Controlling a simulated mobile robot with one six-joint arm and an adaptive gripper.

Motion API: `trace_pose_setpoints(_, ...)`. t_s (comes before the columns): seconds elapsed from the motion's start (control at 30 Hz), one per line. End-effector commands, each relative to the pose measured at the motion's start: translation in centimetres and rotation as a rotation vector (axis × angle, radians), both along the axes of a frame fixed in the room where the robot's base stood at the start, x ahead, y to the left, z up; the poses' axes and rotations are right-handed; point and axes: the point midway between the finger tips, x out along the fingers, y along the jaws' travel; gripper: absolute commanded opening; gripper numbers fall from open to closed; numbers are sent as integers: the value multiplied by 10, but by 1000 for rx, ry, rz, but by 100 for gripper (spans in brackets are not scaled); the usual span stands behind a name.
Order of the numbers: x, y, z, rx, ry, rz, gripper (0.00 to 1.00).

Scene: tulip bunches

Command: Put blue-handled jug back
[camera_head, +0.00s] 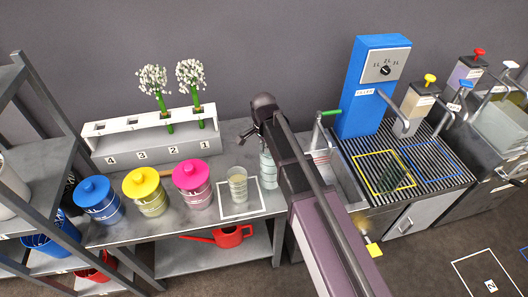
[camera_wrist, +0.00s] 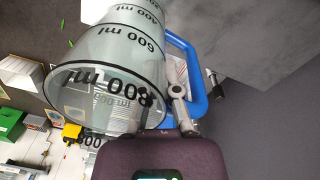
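The blue-handled jug (camera_wrist: 105,75) is a clear measuring jug with black ml marks, its open mouth facing the wrist camera. Its blue handle (camera_wrist: 198,70) runs down its right side. My gripper (camera_wrist: 196,92) has its fingers on either side of this handle and appears shut on it. In the head view, my gripper (camera_head: 262,112) is over the right end of the grey bench, left of the sink. Part of a clear jug (camera_head: 268,168) shows just below it; my arm hides the rest, including the handle.
A clear vessel (camera_head: 238,185) stands on a white-outlined square. Blue, yellow and pink canisters (camera_head: 191,180) stand to its left, below a numbered flower rack (camera_head: 150,150). On the right grating, the blue outline (camera_head: 432,163) is empty; a dark object (camera_head: 397,180) lies in the yellow one.

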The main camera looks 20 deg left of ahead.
Motion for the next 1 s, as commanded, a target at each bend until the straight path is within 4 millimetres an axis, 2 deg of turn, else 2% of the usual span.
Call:
trace_pose_setpoints(0.17,2,1,0,0,0,-1,0)
trace_pose_setpoints(0.33,16,7,-2,0,0,-1,0)
trace_pose_setpoints(0.7,12,5,-33,0,0,-1,0)
trace_pose_setpoints(1.0,12,5,-36,0,0,-1,0)
